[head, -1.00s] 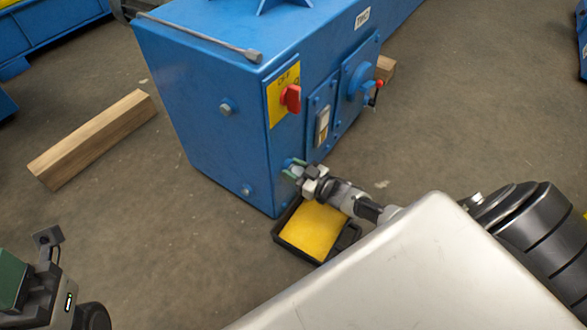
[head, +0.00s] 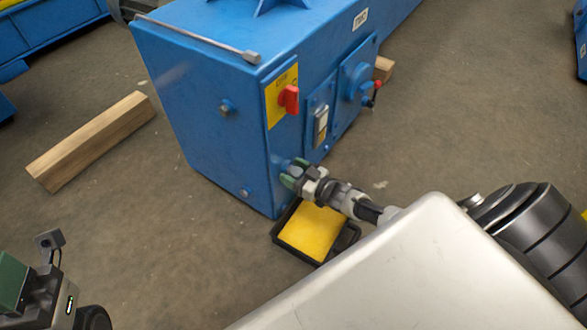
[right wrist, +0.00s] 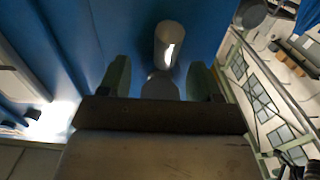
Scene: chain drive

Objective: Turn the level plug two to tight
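The blue housing labelled TWO (head: 215,135) stands in the middle of the head view. My right gripper (head: 293,172) is low at its corner, with its green fingers pointing at the side face. A small blue fitting (head: 283,163), apparently the level plug, shows just beyond the fingertips. In the right wrist view the right gripper (right wrist: 160,78) is open. A grey cylindrical stub (right wrist: 168,45) shows ahead, roughly between the fingers; no finger visibly touches it. My left gripper (head: 48,240) is partly visible at lower left, away from the housing; its opening is unclear.
A black tray with a yellow pad (head: 310,232) lies on the floor below the right gripper. A red switch (head: 289,99) and red-knobbed lever (head: 378,84) stick out of the housing. A long-handled tool (head: 200,38) lies on top. A wooden beam (head: 90,140) lies left.

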